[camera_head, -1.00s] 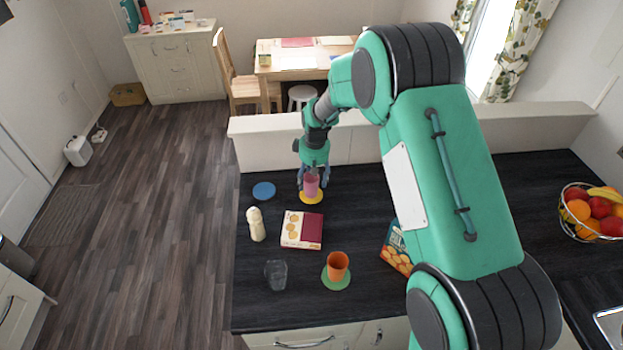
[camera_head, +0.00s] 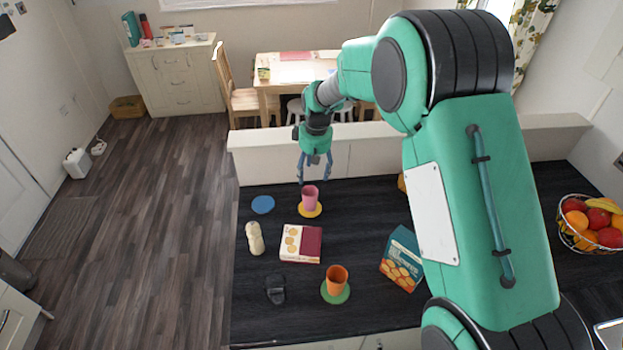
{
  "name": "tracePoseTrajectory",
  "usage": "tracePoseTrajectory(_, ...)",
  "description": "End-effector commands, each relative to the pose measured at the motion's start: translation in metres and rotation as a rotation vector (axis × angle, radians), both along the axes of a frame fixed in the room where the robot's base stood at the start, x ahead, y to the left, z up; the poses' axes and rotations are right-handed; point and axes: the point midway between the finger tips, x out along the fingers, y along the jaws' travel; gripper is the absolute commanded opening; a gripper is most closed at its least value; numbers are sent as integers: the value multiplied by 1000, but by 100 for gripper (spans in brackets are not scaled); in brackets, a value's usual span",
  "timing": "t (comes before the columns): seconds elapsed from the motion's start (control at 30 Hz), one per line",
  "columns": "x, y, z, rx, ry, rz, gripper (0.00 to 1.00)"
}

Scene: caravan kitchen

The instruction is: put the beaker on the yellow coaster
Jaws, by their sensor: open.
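A pink beaker (camera_head: 309,196) stands upright on the yellow coaster (camera_head: 312,212), near the back of the dark counter. My gripper (camera_head: 314,181) is open and empty, just above the pink beaker and apart from it. An orange beaker (camera_head: 337,279) stands on a green coaster (camera_head: 335,294) nearer the front. A blue coaster (camera_head: 263,204) lies bare to the left of the yellow one.
A red and cream box (camera_head: 301,243), a cream bottle-like object (camera_head: 255,238) and a dark translucent object (camera_head: 275,289) are on the counter (camera_head: 262,324). A teal box (camera_head: 402,259) stands right, and a fruit bowl (camera_head: 590,224) far right. A low wall (camera_head: 366,150) runs behind.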

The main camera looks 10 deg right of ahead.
Motion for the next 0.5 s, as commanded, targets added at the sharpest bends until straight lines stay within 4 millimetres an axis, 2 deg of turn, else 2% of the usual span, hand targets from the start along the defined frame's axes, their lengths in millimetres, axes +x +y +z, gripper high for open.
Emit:
tracePoseTrajectory(0.2,-2,-1,9,0,2,0,64)
tracePoseTrajectory(0.5,-1,-1,10,0,1,0,64)
